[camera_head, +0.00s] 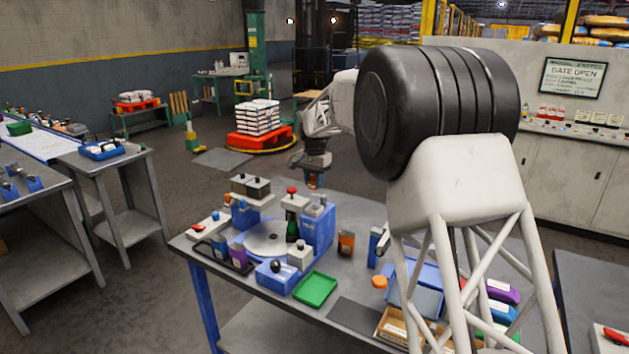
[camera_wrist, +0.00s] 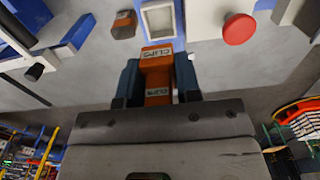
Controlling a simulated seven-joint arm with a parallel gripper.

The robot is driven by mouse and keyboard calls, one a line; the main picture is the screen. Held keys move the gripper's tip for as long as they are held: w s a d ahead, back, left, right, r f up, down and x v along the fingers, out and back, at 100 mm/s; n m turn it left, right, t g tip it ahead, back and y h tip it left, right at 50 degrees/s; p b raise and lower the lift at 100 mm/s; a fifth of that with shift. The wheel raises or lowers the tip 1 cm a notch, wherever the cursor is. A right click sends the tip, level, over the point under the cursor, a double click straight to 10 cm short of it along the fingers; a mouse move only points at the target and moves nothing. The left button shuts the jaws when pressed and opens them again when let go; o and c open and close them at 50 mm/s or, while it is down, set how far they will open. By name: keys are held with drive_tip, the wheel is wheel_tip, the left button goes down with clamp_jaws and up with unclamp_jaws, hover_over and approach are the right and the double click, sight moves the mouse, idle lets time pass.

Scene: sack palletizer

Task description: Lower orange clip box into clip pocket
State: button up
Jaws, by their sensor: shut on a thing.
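My gripper (camera_wrist: 157,88) is shut on the orange clip box (camera_wrist: 157,65), with one dark blue finger on each side of it. The box carries white labels reading CLIPS. In the head view my gripper (camera_head: 314,174) holds the box (camera_head: 314,181) in the air above the far side of the workbench. In the wrist view a pale-rimmed rectangular opening (camera_wrist: 145,22), which looks like the clip pocket, lies just beyond the box's far end. The box is apart from the bench fixtures in the head view. I cannot pick out the pocket there.
A red button (camera_wrist: 240,29) lies right of the opening in the wrist view, and a brown-orange block (camera_wrist: 124,25) lies left. On the bench (camera_head: 343,312) stand a blue fixture (camera_head: 318,232), a green tray (camera_head: 316,290) and an orange-brown container (camera_head: 346,243).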

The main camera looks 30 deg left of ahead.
drive_tip(key=shift+f, duration=0.15)
drive_tip(key=shift+f, duration=2.25)
drive_tip(key=shift+f, duration=1.65)
idle(0.9)
drive_tip(key=shift+f, duration=0.35)
idle(0.5)
